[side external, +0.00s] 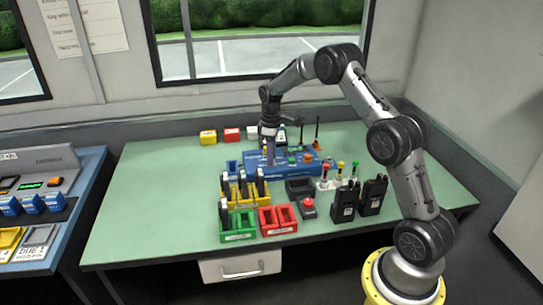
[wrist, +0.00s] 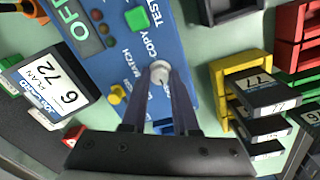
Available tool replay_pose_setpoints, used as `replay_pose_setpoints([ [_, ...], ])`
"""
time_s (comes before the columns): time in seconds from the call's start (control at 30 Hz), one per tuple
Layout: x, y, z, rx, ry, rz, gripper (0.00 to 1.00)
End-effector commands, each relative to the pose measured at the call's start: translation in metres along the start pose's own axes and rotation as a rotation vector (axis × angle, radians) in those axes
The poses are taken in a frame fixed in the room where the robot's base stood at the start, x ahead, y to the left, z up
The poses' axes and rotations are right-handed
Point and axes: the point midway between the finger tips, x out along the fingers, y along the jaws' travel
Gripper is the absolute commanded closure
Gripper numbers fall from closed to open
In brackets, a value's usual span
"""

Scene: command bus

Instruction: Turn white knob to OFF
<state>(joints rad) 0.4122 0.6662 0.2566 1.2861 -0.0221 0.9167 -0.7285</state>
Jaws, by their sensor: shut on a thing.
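The blue console (side external: 300,170) sits towards the back of the green table. In the wrist view its blue face (wrist: 178,45) carries a white knob (wrist: 160,71) with the white words TEST, COPY and MATCH around it. My gripper (wrist: 160,84) points down at the knob, its two dark fingers closed on its sides. In the side view my gripper (side external: 269,160) is over the console's left part, and the knob is hidden there. Below the knob, a label is partly covered by the fingers. The knob's pointer direction is not clear.
The console has a display (wrist: 80,28) with large green letters, cut off by the frame, and a green button (wrist: 137,18). A yellow rack (side external: 243,190) with dark cartridges stands in front. Radios (side external: 344,203) stand at the right front. Bare table lies left.

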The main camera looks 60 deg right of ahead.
Motion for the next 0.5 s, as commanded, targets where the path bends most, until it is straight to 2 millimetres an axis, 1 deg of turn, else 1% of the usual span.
replay_pose_setpoints([
  [0.13, -0.0009, 0.0002, -0.0005, -0.002, 0.001, 0.002, 1.00],
  [0.17, -0.0010, 0.0002, -0.0005, -0.002, 0.001, 0.002, 0.67],
  [0.2, -0.0009, 0.0002, -0.0005, -0.001, 0.001, 0.002, 0.59],
  [0.3, -0.0007, 0.0002, -0.0005, -0.001, 0.001, 0.002, 0.42],
  [0.5, -0.0003, 0.0001, -0.0003, 0.000, 0.000, 0.001, 0.42],
])
